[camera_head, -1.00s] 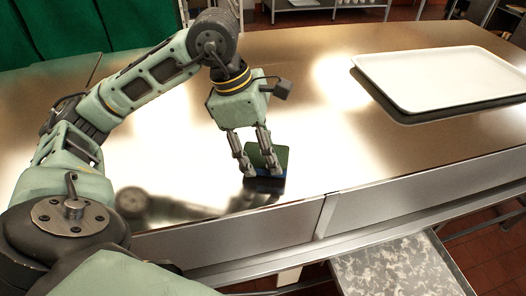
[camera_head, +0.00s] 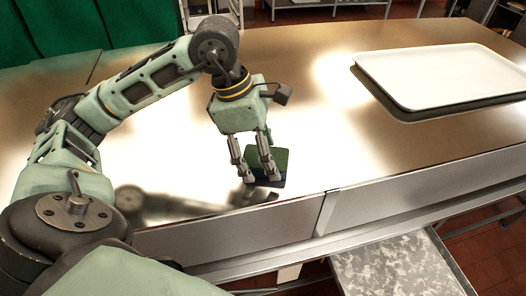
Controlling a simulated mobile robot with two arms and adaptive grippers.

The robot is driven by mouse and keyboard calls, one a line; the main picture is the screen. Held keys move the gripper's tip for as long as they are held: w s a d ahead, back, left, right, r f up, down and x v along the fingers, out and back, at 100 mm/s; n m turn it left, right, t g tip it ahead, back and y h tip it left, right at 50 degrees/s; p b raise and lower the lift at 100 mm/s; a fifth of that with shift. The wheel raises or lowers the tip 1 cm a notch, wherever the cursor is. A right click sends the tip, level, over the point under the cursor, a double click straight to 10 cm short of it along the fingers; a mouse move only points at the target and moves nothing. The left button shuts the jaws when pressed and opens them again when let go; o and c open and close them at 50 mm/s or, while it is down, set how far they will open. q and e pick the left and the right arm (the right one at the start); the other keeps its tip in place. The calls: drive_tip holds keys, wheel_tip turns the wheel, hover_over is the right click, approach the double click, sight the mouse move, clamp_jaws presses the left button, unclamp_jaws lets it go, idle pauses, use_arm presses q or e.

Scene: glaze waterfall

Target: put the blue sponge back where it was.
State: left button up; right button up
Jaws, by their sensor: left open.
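The sponge (camera_head: 280,157) has a green top face and a dark blue edge. It lies on the shiny metal counter near its front edge, left of the middle of the picture. My left gripper (camera_head: 261,177) points down right at the sponge with its jaws open. One fingertip is at the sponge's left side and the other is in front of its right part. I cannot tell whether the fingers touch it. The fingers hide part of the sponge. My right gripper is out of the picture.
A white tray (camera_head: 445,75) rests on the counter (camera_head: 330,135) at the right. A speckled grey surface (camera_head: 395,268) is below the counter's front edge. The counter between the sponge and the tray is clear. A green curtain (camera_head: 50,30) hangs at the back left.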

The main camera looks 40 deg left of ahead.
use_arm(q)
drive_tip(key=v, duration=1.2)
drive_tip(key=shift+r, duration=0.15)
